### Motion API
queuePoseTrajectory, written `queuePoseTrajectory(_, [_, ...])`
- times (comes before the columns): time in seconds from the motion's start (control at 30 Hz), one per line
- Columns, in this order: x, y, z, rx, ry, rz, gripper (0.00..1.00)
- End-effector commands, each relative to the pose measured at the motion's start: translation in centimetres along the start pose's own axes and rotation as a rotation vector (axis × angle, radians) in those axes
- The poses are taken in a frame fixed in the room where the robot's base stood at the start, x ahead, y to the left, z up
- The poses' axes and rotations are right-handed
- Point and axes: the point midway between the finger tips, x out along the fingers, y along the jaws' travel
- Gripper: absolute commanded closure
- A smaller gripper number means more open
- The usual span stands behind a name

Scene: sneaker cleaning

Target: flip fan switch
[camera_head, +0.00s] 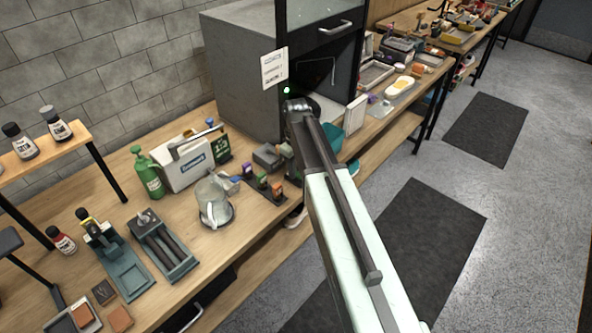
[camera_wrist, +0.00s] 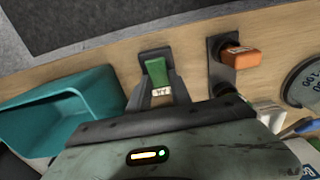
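I cannot make out for certain which part is the fan switch. A grey cabinet (camera_head: 240,62) with a dark opening stands at the back of the bench, and a small green light (camera_head: 287,90) glows on its front edge.
A teal bin (camera_wrist: 62,108) lies to the left in the wrist view. An orange block (camera_wrist: 240,62) on a dark base is to the right. A glass jug (camera_head: 213,200), a green spray bottle (camera_head: 148,175) and a white box (camera_head: 186,166) stand on the bench left of my arm.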

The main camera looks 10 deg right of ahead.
Motion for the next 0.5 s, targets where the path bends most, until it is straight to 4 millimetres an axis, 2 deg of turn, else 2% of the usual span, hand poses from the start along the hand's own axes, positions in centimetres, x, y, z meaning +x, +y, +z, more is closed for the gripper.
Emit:
queuePoseTrajectory(0.23, [0.0, -0.1, 0.6, 0.002, 0.056, -0.002, 1.00])
queuePoseTrajectory(0.5, [0.3, -0.2, 1.5, 0.003, 0.346, -0.002, 1.00])
